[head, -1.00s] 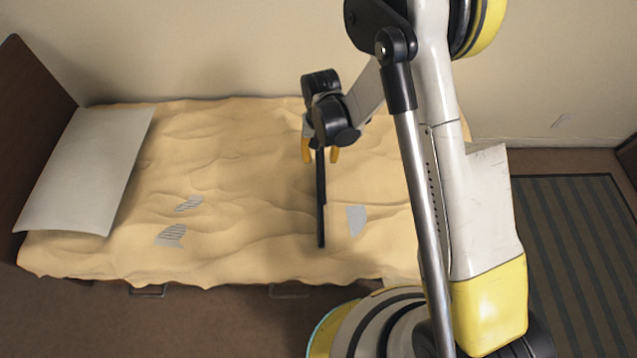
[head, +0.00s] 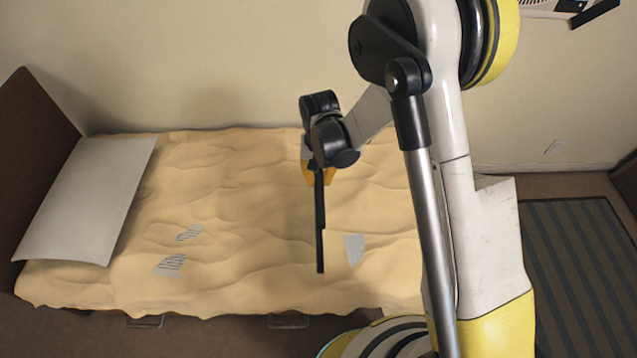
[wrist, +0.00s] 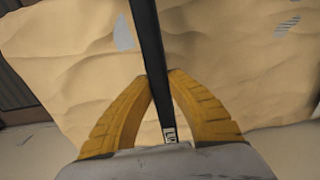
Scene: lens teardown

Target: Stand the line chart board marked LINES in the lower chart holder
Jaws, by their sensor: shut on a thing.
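A thin dark board (head: 320,232) hangs below my gripper (head: 315,177), seen nearly edge-on over the bed. In the wrist view the board (wrist: 150,45) runs between the two yellow fingers, which are shut on it. A small white label (wrist: 170,134) with dark letters, only partly readable, shows near the grip. The board's chart face is turned out of sight. At the top right of the head view, a black ledge (head: 596,13) on the wall is cut by the frame edge, with a black-and-white patterned sheet (head: 548,5) beside it. I cannot tell whether this is the lower chart holder.
A bed with a rumpled tan cover (head: 225,225) lies under my gripper. A white pillow (head: 85,200) is at its left. Several grey patches (head: 355,249) lie on the cover. A striped rug (head: 575,270) covers floor at the right. The wall (head: 230,60) stands behind.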

